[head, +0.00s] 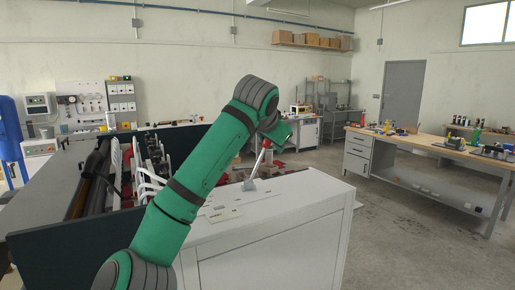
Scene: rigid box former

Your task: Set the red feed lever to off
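The feed lever (257,166) stands on the white top of the machine (300,200), just right of my green arm. Its thin metal shaft rises from a small grey base plate (249,186) and leans to the right. A small red grip (267,144) is at its upper end. My gripper (268,149) is at the upper end of the lever, below my wrist. It is small, dark and partly hidden by the wrist. I cannot tell whether its fingers are open or shut on the red grip. Any off marking by the lever is too small to read.
The open machine bed with rollers and white curved parts (125,170) lies left of my arm, behind a dark side panel (80,245). A workbench (420,150) with tools stands at the right. The grey floor between it and the machine is clear.

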